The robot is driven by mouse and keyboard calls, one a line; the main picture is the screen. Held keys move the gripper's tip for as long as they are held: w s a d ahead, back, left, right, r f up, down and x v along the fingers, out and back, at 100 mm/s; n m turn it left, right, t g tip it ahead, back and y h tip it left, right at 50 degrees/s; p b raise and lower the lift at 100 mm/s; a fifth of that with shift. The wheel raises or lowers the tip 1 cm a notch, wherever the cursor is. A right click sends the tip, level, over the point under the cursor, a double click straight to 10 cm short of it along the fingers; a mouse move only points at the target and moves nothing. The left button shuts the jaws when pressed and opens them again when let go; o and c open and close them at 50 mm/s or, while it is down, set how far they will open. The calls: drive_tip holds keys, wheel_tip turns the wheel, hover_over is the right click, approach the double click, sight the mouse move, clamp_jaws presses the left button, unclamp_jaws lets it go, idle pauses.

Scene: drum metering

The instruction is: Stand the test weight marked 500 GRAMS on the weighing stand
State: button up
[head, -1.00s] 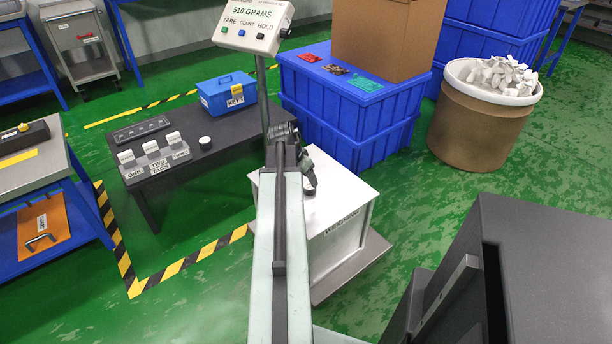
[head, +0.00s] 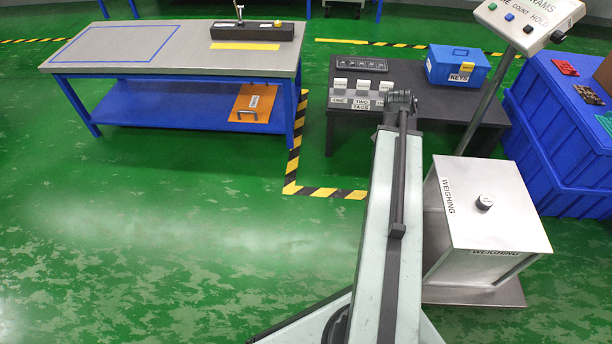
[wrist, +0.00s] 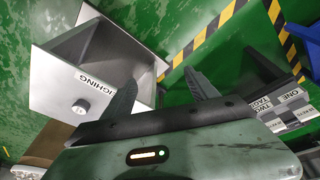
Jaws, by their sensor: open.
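A small round metal weight with a dark top (head: 484,202) stands upright on top of the weighing stand (head: 516,226), near its middle. Its marking is too small to read. The wrist view also shows the weight (wrist: 80,106) on the stand marked WEIGHING (wrist: 55,90). My gripper (wrist: 160,76) is open and empty, with its two dark fingers apart. It is off to the side of the stand, clear of the weight. In the head view my arm hides most of the gripper.
A display post (head: 530,22) stands behind the weighing stand, its reading partly cut off. Blue crates (head: 565,140) stand at right. The floor at left is open.

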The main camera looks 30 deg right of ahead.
drive_tip(key=w+a+n+y, duration=0.1)
drive_tip(key=w+a+n, duration=0.25)
drive_tip(key=a, duration=0.55)
drive_tip(key=w+a+n, duration=0.3)
drive_tip(key=w+a, duration=0.2)
drive_tip(key=a, duration=0.4)
drive_tip(key=w+a+n+y, duration=0.1)
drive_tip(key=a+n, duration=0.6)
drive_tip(key=a, duration=1.7)
drive_tip(key=shift+w+a+f+y, duration=0.2)
drive_tip(key=shift+a+f+y, duration=0.1)
drive_tip(key=shift+f+y, duration=0.1)
